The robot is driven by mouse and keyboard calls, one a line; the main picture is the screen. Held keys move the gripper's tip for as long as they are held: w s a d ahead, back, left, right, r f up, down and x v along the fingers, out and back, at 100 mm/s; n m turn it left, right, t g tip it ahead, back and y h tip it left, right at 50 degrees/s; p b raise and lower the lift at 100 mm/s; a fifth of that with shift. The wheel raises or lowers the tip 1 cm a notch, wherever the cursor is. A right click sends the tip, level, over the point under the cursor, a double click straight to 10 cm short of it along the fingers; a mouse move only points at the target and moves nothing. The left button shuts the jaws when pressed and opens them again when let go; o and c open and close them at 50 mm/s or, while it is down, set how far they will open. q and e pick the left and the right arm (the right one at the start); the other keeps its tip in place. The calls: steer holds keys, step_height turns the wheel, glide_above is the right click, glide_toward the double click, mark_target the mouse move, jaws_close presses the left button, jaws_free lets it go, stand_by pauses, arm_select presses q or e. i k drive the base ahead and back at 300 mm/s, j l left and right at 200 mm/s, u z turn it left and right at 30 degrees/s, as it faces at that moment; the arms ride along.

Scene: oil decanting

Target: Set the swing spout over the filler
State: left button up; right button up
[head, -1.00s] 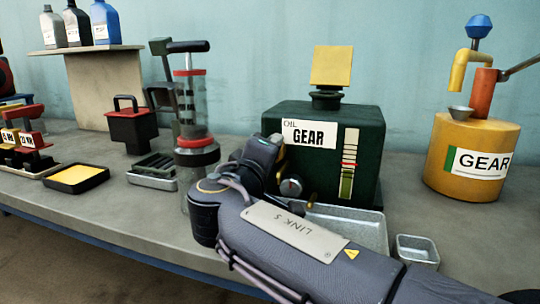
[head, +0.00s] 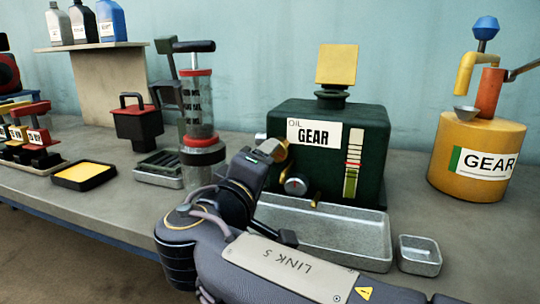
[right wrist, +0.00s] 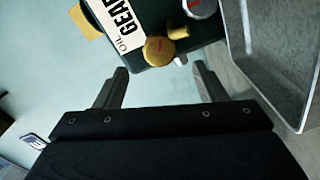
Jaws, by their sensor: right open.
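The dark green oil tank (head: 340,175) labelled GEAR has a yellow flap standing up above its dark neck (head: 331,98). A brass-coloured round knob (head: 275,150) and a grey dial (head: 295,186) are on its front left. On the right, a yellow drum (head: 470,170) has a yellow bent spout (head: 464,74) above a small grey funnel (head: 464,114). I cannot tell which part is the task's spout or filler. My right gripper (right wrist: 161,76) is open and empty; the brass knob (right wrist: 159,50) shows just beyond and between its fingertips. My left gripper is not in view.
A grey metal tray (head: 335,240) lies before the tank, with a small metal box (head: 418,255) to its right. A clear cylinder pump (head: 200,110) stands close left of the tank. A yellow-topped tray (head: 84,174) and several bottles on a shelf (head: 95,47) are further left.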

mark_target(485, 29)
steer(key=k+j, duration=0.25)
steer(key=k, duration=0.25)
steer(key=k+j, duration=0.2)
steer(key=k, duration=0.25)
